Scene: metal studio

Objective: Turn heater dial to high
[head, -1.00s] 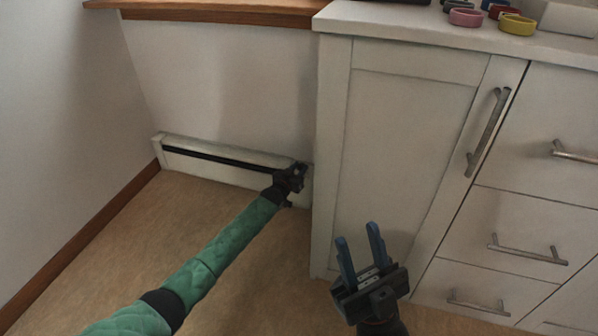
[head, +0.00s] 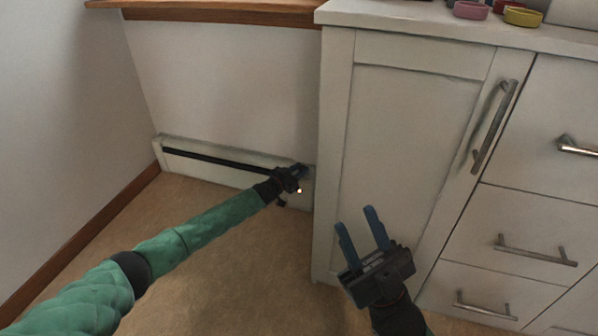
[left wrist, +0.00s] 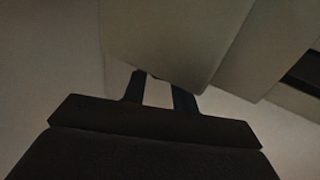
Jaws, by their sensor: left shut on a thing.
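The white baseboard heater (head: 215,172) with a long dark slot runs low along the back wall. My left gripper (head: 303,170) is at its right end, beside the cabinet. In the left wrist view, the fingers of my left gripper (left wrist: 160,82) reach the pale lower edge of the heater (left wrist: 230,45), with a gap showing between them. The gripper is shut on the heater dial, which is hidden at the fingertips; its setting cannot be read. My right gripper (head: 358,222) is open and empty in front of the cabinet door, with blue fingers pointing up.
A white cabinet (head: 415,150) with a door and drawers stands close to the right of the heater. Coloured rings, one pink (head: 471,10) and one yellow (head: 522,17), lie on its top. The tan floor (head: 240,250) is clear. A wooden ledge (head: 220,12) is above.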

